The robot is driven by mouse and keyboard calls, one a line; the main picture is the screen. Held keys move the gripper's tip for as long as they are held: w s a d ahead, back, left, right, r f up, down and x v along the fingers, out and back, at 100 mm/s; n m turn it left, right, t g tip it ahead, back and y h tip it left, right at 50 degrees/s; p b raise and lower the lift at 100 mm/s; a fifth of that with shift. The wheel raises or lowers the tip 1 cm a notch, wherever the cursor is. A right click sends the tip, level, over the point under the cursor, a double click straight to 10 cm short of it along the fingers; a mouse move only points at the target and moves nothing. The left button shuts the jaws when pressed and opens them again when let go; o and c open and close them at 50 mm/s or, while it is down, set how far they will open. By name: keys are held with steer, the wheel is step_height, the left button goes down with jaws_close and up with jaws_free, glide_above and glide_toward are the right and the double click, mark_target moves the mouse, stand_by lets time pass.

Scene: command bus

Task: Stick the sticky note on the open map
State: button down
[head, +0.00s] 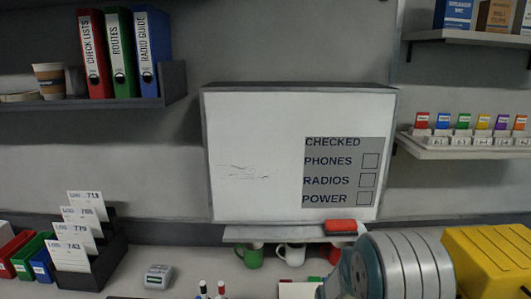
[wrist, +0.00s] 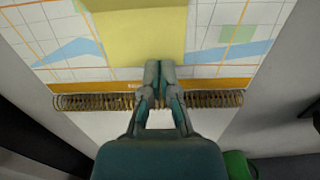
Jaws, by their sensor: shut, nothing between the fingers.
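The open map (wrist: 60,32) is a spiral-bound page with a grid, blue areas and orange lines. It fills the upper part of the wrist view, with its coil along the lower edge. The yellow sticky note (wrist: 135,30) appears flat over the middle of the map page. Whether all of it touches the page cannot be told. My gripper (wrist: 160,66) is shut and empty, its fingertips at the note's lower edge. In the head view my arm covers the lower right, and I see neither map nor note there.
A whiteboard (head: 255,125) hangs on the wall above a ledge with a red eraser (head: 341,226). A green mug (head: 250,256) and a white mug (head: 291,254) sit below. A card rack (head: 112,252) stands left, a yellow box (head: 490,262) right.

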steer(key=shift+f, duration=0.7)
stand_by(0.6)
steer(key=shift+r, duration=2.5)
steer(key=shift+r, duration=0.1)
